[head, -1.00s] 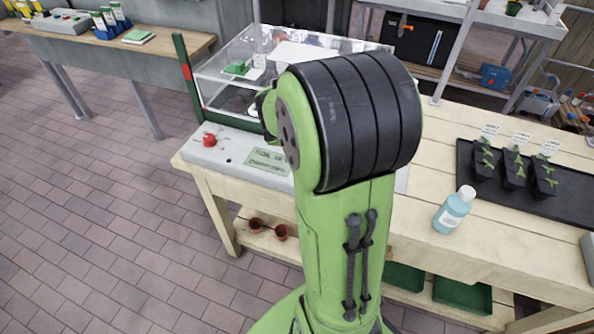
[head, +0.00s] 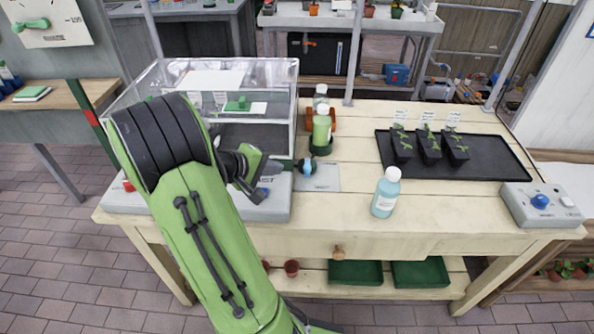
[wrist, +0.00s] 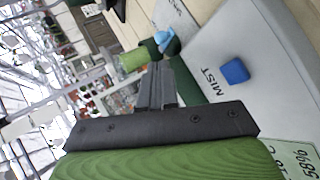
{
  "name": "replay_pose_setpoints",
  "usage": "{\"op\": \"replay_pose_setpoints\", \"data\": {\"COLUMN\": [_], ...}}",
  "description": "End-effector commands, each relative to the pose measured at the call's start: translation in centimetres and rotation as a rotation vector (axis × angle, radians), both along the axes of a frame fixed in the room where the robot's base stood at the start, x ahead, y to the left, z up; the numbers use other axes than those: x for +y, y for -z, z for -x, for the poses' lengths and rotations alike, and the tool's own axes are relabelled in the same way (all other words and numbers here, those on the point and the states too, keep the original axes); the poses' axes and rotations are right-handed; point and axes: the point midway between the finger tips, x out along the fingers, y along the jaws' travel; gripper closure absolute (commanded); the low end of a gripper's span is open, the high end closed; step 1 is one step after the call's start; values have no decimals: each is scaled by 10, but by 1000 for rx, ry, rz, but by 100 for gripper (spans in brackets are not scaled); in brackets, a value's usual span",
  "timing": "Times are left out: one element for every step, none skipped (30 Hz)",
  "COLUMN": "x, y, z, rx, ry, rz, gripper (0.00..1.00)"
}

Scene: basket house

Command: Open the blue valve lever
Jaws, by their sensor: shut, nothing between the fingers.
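My gripper (head: 254,190) is in front of the clear box's right end, low over the grey control panel. In the wrist view its fingers (wrist: 156,72) are together and empty. A light blue piece (head: 308,168) on a dark green fitting stands just right of my gripper; it also shows beyond the fingertips in the wrist view (wrist: 163,40), apart from them. I cannot tell for sure that this is the valve lever. A square blue button (wrist: 235,71) marked MIST is on the panel (wrist: 215,105), right of the fingers in the wrist view.
A clear box (head: 270,75) stands on the wooden bench (head: 450,222). A green bottle (head: 321,130) stands behind the fitting. A light blue bottle (head: 386,192), a black seedling tray (head: 500,165) and a grey box with a blue knob (head: 540,201) are to the right. The bench front is mostly clear.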

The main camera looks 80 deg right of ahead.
Motion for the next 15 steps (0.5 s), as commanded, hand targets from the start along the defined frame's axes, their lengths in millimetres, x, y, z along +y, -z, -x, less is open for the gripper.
{"op": "replay_pose_setpoints", "data": {"x": [-8,-13,-19,-24,-28,-34,-39,-43,-49,-53,-56,-61,-63,-65,-68], "y": [10,14,19,23,27,32,35,39,44,46,49,52,54,56,57], "z": [7,10,13,16,20,23,26,29,32,35,37,39,41,42,43], "rx": [1,1,-1,0,0,0,-1,0,-1,-1,-1,-1,-2,-2,-2], "ry": [6,7,6,5,6,7,5,6,5,4,4,2,2,2,1], "rz": [-1,0,-1,-1,0,-1,-1,-1,-1,0,0,0,-1,-1,-2], "gripper": [100,100,100,100,100,100,100,100,100,100,100,100,100,100,100]}}
